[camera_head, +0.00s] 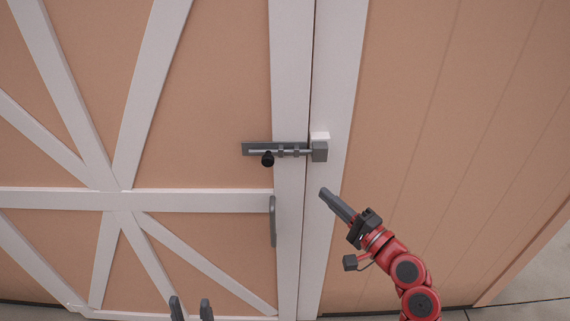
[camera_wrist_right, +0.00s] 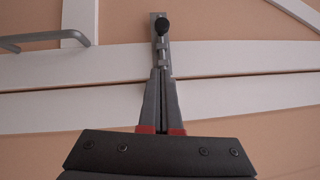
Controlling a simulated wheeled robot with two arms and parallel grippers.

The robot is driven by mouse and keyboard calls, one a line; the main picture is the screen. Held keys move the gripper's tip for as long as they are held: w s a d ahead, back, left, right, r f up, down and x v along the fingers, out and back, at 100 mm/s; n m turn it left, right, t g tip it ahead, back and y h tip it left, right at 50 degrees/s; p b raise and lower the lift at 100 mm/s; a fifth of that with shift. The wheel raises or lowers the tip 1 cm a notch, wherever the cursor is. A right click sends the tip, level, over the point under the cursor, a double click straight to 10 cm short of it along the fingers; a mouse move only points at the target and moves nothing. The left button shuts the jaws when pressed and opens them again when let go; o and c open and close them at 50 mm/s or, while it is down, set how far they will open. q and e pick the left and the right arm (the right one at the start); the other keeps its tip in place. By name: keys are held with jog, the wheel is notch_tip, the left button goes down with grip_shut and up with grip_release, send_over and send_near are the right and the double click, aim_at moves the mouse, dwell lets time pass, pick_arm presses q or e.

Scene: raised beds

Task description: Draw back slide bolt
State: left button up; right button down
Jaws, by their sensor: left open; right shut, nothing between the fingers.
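The slide bolt (camera_head: 282,151) is a grey metal bar on a plate, mounted across the seam between the door and the white frame post. Its black knob (camera_head: 267,159) hangs near the left end, and the bar's right end reaches the grey keeper block (camera_head: 319,152) on the post. My right gripper (camera_head: 325,193) is shut and empty, below and slightly right of the keeper. In the right wrist view, the bolt's black knob (camera_wrist_right: 162,26) shows beyond the fingertips (camera_wrist_right: 160,70), which overlap the bolt's near end in the picture. My left gripper (camera_head: 190,306) is open at the bottom edge, away from the bolt.
A grey door handle (camera_head: 273,221) stands upright on the door below the bolt; it also shows in the right wrist view (camera_wrist_right: 38,38). White braces (camera_head: 110,199) cross the tan door. The wall panel right of the post is bare.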

jog(key=s+a+p+x, duration=0.1)
jog(key=p+x, duration=0.5)
jog(key=x, duration=0.7)
jog(key=shift+s+a+p, duration=0.35)
jog(key=shift+a+p, duration=0.05)
jog(key=shift+a, duration=0.1)
jog(key=shift+r, duration=0.1)
